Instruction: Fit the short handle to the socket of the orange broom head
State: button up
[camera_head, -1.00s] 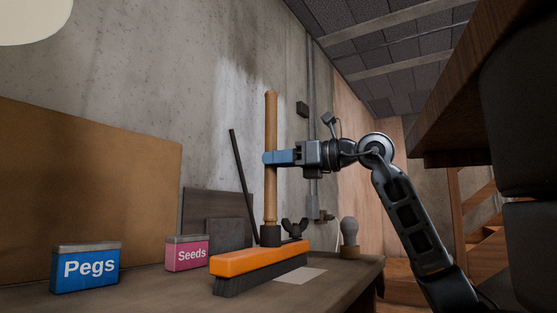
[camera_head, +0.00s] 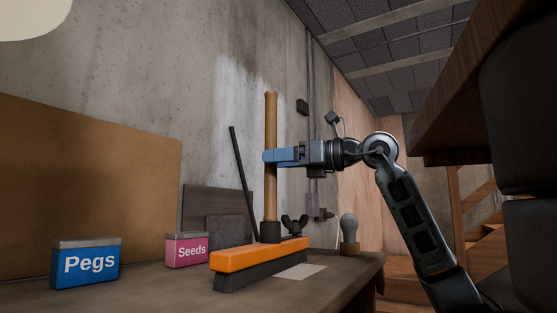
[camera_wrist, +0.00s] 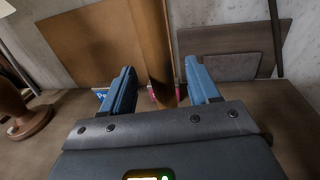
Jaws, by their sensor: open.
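The orange broom head (camera_head: 262,254) lies on the bench with its dark bristles down. A black socket (camera_head: 271,232) stands up from its top. The wooden short handle (camera_head: 271,120) stands upright with its lower end at the socket; how deep it sits inside is hidden. A black wing nut (camera_head: 294,224) shows beside the socket. My gripper (camera_head: 270,157) is at the handle's middle, blue fingers on either side of it. In the wrist view the handle (camera_wrist: 155,50) stands between the open fingers (camera_wrist: 163,85), with gaps at both sides.
A blue Pegs box (camera_head: 86,264) and a pink Seeds box (camera_head: 187,250) stand on the bench at left. A thin dark rod (camera_head: 243,182) and dark panels (camera_head: 222,232) lean on the wall behind. A bulb-shaped thing (camera_head: 349,230) stands at right, near a pale sheet (camera_head: 301,272).

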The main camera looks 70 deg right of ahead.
jog(key=s, duration=0.7)
jog(key=shift+a+p, duration=0.25)
jog(key=shift+p, duration=0.05)
